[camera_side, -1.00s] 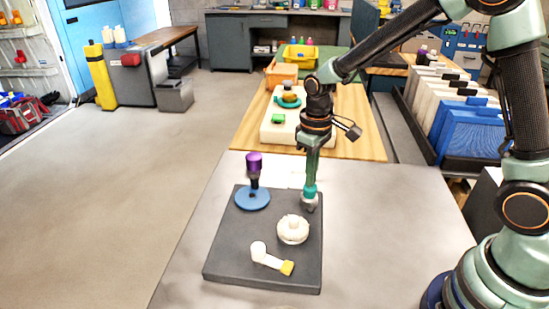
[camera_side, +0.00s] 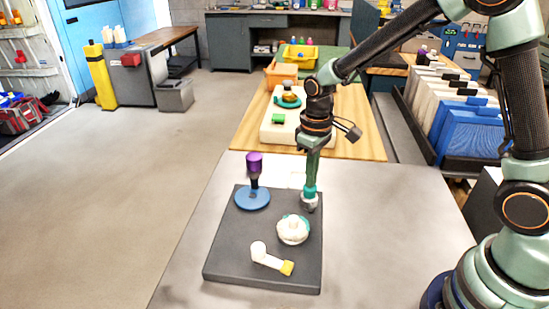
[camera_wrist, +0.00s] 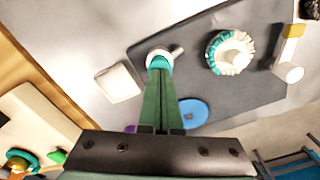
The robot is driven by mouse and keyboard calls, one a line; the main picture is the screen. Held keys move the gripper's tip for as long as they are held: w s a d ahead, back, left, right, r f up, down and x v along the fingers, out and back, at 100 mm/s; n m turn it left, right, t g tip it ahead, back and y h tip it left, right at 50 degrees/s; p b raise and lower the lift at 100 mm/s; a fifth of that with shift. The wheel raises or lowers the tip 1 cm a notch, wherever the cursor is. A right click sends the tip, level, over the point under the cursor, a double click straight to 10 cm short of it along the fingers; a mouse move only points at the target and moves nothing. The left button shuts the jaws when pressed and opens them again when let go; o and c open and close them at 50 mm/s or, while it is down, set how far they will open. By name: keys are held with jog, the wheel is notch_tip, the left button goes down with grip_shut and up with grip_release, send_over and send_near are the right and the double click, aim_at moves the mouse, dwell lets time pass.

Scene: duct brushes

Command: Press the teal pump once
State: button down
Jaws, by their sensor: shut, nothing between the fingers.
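The teal pump (camera_side: 310,189) stands at the back right corner of the dark board (camera_side: 223,262). It has a teal top and a pale grey base, and shows in the wrist view (camera_wrist: 159,62) too. My gripper (camera_side: 311,182) points straight down over it with its green fingers shut and empty. The fingertips (camera_wrist: 159,73) meet the teal top in both pictures and look to be in contact. How far the top is pushed down I cannot tell, as the fingers cover part of it.
The board also holds a white toothed knob (camera_side: 292,230) with teal on its rim, a purple-topped lever on a blue disc (camera_side: 252,200), and a white lever with a yellow end (camera_side: 286,268). A pale flat plate (camera_wrist: 119,82) lies beside the board. The bench front is clear.

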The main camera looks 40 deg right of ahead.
dwell(0.4)
jog(key=shift+r, duration=3.1)
jog(key=shift+r, duration=0.15)
jog(key=s+d+r+m+t, duration=0.3)
jog(key=s+d+r+t, duration=0.1)
jog(key=s+r, duration=0.5)
jog(key=shift+s+r+t, duration=0.25)
jog(key=shift+s+t, duration=0.55)
jog(key=shift+s, duration=0.4)
